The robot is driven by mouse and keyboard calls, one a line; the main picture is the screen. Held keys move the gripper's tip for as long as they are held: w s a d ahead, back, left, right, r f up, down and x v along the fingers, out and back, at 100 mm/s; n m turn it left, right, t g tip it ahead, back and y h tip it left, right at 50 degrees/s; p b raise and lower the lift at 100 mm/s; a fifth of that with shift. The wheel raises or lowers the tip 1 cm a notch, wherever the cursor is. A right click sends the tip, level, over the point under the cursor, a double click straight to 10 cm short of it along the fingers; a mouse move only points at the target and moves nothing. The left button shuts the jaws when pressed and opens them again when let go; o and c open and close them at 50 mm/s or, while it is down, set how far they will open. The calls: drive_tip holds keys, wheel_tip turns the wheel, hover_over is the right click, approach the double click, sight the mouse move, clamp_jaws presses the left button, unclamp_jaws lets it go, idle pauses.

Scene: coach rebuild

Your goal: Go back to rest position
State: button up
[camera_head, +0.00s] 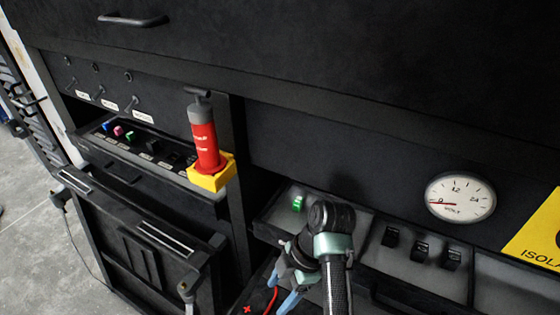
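My arm reaches up from the bottom edge, right of centre, in the head view. Its dark rounded joint and pale green links stand in front of the lower shelf. What looks like my gripper (281,292) is at the lower left of these links, with light blue parts pointing down. It is small and partly hidden by the arm, so I cannot tell whether its fingers are apart or hold anything. It is close to a red cable (271,300) and a dark box with a red plus mark (248,309).
A red and grey cylinder in a yellow holder (211,177) stands left of my arm. A green piece (298,203) is on the lower shelf just behind my arm. Black switches (421,251) and a volt gauge (460,198) are to the right. Open floor (30,225) shows at far left.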

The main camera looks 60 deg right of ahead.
idle(0.5)
drive_tip(key=w+a+r+m+t+h, duration=0.2)
drive_tip(key=w+a+r, duration=0.3)
drive_tip(key=w, duration=0.4)
drive_tip(key=w+a+r+m+t+h, duration=0.2)
drive_tip(key=w+r+t+h, duration=0.1)
drive_tip(key=w+r, duration=0.45)
drive_tip(key=w+a+r+m+t, duration=0.2)
drive_tip(key=w+a+r+t, duration=0.1)
drive_tip(key=a+r, duration=0.55)
drive_tip(key=w+a+r+m+t, duration=0.2)
drive_tip(key=w+a+r+t, duration=0.2)
drive_tip(key=a+r, duration=0.4)
drive_tip(key=s+a+r+m+t+y, duration=0.25)
drive_tip(key=a+r, duration=0.35)
drive_tip(key=r, duration=0.3)
drive_tip(key=s+r+t, duration=0.5)
drive_tip(key=s+r, duration=0.1)
drive_tip(key=r, duration=0.6)
drive_tip(key=s+d+r+t, duration=0.1)
drive_tip(key=s+r+t, duration=0.4)
drive_tip(key=r, duration=0.6)
drive_tip(key=shift+s+d+r+h, duration=0.15)
drive_tip(key=shift+s+r+h, duration=0.25)
drive_tip(key=shift+s, duration=0.2)
drive_tip(key=shift+n, duration=0.25)
